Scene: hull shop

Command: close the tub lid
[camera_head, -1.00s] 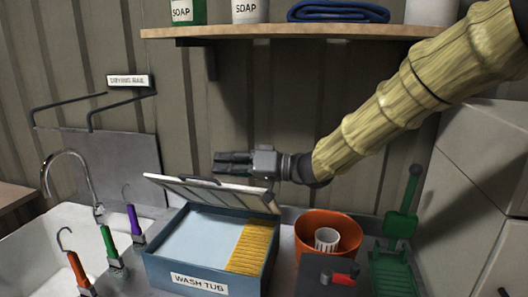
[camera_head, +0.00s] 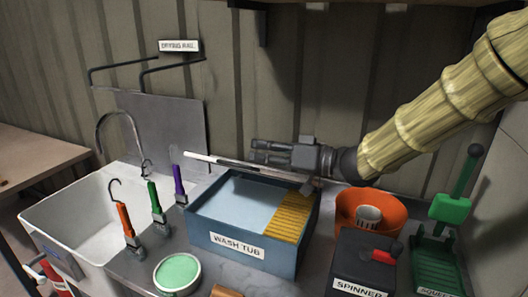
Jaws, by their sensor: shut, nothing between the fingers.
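The blue wash tub (camera_head: 222,246) stands on the counter with its front label facing me. It is open, showing pale blue water and a yellow ribbed washboard (camera_head: 289,216) at its right. Its pale lid (camera_head: 235,166) is raised along the back of the tub and shows almost edge-on as a thin strip. My gripper (camera_head: 256,151) is shut and empty, pointing left, just above and apparently behind the lid's edge. I cannot tell whether it touches the lid.
A white sink (camera_head: 62,214) is at left; upright orange, green and purple-handled tools stand between it and the tub. An orange bucket (camera_head: 383,203), black spinner box (camera_head: 362,265) and green squeegee stand (camera_head: 436,262) are at right. A green-topped round tin (camera_head: 177,273) is in front.

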